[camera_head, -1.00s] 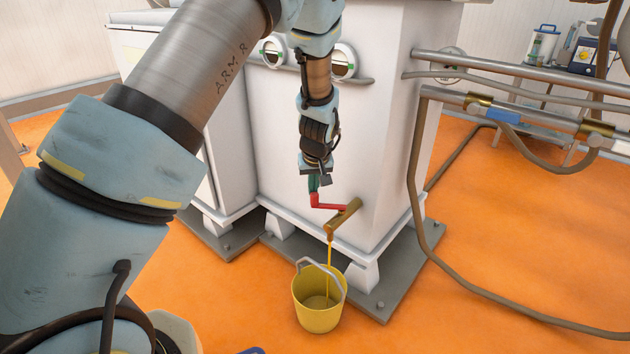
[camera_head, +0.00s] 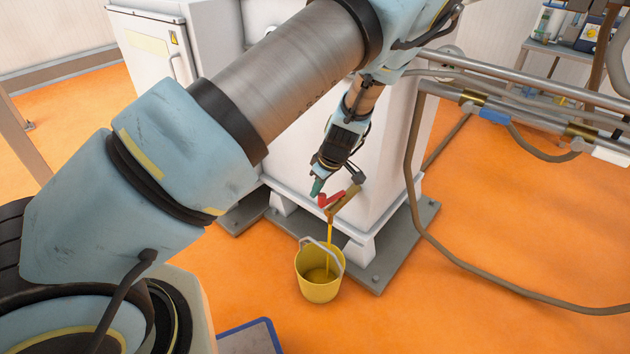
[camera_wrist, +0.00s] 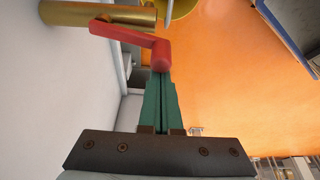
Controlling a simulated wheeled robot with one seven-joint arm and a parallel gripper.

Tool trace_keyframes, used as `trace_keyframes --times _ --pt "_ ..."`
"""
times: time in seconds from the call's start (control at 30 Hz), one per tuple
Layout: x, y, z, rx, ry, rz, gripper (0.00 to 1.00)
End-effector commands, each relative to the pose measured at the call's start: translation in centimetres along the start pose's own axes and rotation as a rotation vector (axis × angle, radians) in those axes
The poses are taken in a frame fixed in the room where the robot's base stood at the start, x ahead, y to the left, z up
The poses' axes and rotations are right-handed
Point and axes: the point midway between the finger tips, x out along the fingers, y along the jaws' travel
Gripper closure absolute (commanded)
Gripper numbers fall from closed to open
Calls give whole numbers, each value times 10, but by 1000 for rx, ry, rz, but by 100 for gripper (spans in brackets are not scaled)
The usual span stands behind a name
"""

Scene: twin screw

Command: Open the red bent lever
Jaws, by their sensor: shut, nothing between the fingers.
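The red bent lever (camera_head: 330,200) sits on a brass tap (camera_head: 346,199) low on the white cabinet. In the wrist view, the red lever (camera_wrist: 125,36) runs from the brass tap (camera_wrist: 130,14) to its bent end, just beyond my fingertips. My gripper (camera_head: 316,192) has green fingers, pressed together and empty. In the wrist view, the fingertips of my gripper (camera_wrist: 160,77) are at the lever's bent end, close to or touching it; I cannot tell which. Yellow liquid (camera_head: 329,236) runs from the tap into a yellow bucket (camera_head: 319,288) below.
The white cabinet (camera_head: 385,150) stands right behind the tap on a grey base plate (camera_head: 412,245). Pipes (camera_head: 500,80) and a hanging hose (camera_head: 412,190) are on the right. A blue-edged grey panel (camera_head: 250,340) is at the bottom.

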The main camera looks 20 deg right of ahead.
Motion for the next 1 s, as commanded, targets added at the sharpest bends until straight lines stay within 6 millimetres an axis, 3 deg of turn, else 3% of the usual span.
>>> trace_keyframes --times 0.77,1.0 --pt "-1 -2 7 7 -4 -1 100" --pt "7 -3 -17 2 -2 -1 100"
